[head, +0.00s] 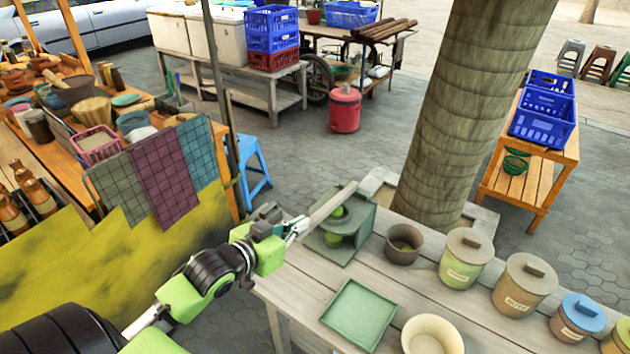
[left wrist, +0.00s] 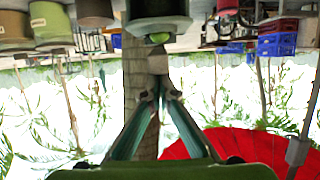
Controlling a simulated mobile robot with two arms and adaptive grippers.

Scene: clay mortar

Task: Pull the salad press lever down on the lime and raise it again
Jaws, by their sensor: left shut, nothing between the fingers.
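The green salad press (head: 358,222) stands at the back left of the plank table. Its long grey lever (head: 333,203) slants over it, with its low end toward my gripper. A green lime (head: 338,212) shows in the press under the lever; it also shows in the left wrist view (left wrist: 158,38). My left gripper (head: 298,228) is shut and empty at the lever's near end. In the left wrist view its closed fingertips (left wrist: 160,88) lie close to the grey lever end (left wrist: 158,62); I cannot tell whether they touch. My right gripper is not in view.
On the table (head: 300,283) stand a green square tray (head: 359,314), a dark bowl (head: 404,244), a cream bowl (head: 432,336) and several lidded pots, including a green one (head: 465,258). A thick tree trunk (head: 470,110) rises behind the table. A cloth-hung stall (head: 165,180) is at left.

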